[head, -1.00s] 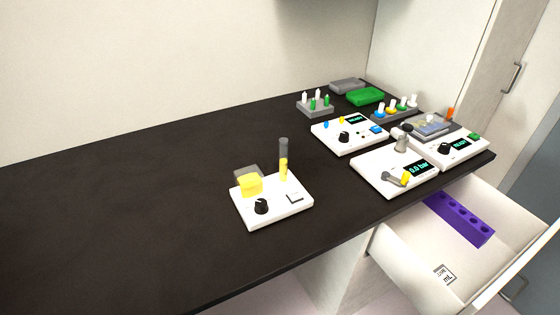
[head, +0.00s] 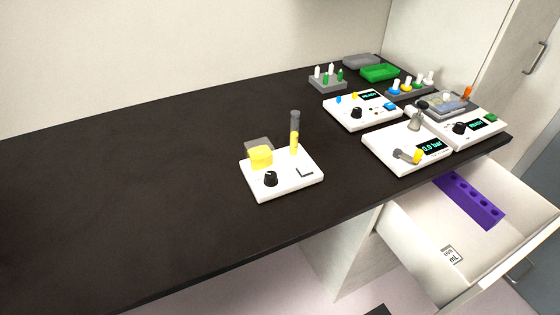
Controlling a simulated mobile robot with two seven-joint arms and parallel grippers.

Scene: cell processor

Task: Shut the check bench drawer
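The check bench drawer (head: 437,268) is pulled out from under the dark bench top (head: 150,200) at the lower right of the head view. Its front panel is partly cut off by the right edge of the frame. Inside it lie a purple rack with several holes (head: 468,200) and a small printed label (head: 451,255). Neither of my grippers shows in the head view.
White devices with knobs and displays stand on the bench, one with a yellow block (head: 261,157), one reading 0.0 bar (head: 432,147). A green tray (head: 380,73) sits at the back. A tall cabinet (head: 510,60) stands right. The bench's left half is clear.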

